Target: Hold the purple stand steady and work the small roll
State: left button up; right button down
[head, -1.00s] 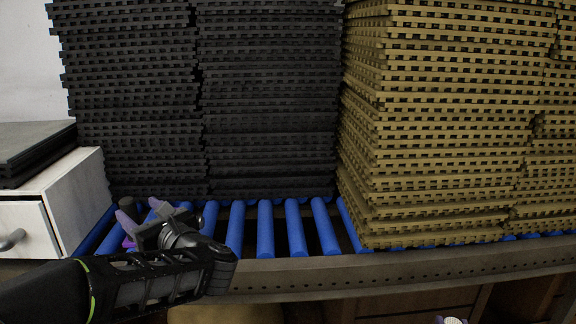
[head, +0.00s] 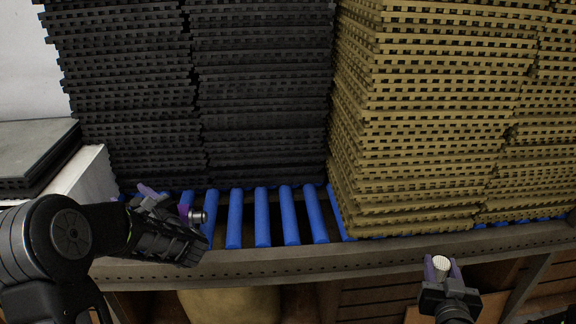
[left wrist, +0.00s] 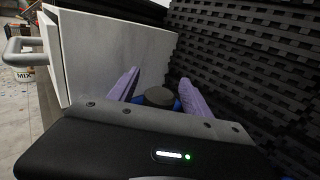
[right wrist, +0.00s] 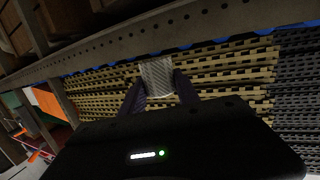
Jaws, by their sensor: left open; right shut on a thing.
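My left gripper (head: 166,200) is over the left end of the blue rollers, and its purple fingers stand apart. In the left wrist view a dark round thing (left wrist: 160,97) shows between the fingers (left wrist: 160,76); I cannot tell what it is or whether they touch it. My right gripper (head: 441,262) is low at the right, in front of the conveyor's edge. It is shut on a small whitish roll (head: 440,264), which shows as a ribbed cylinder (right wrist: 158,78) between the fingers in the right wrist view. I cannot pick out a separate purple stand.
Tall stacks of black mats (head: 265,90) and tan mats (head: 430,110) stand on the blue rollers (head: 262,215). The conveyor's metal rail (head: 320,258) runs along the front. A white drawer cabinet (left wrist: 110,50) is at the left. Some bare rollers lie before the black stacks.

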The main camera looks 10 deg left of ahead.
pick_arm(q)
jog(key=shift+a, duration=0.2)
grip_shut()
dwell(0.6)
jog(key=shift+c, duration=1.7)
grip_release()
jog(key=shift+c, duration=0.3)
grip_shut()
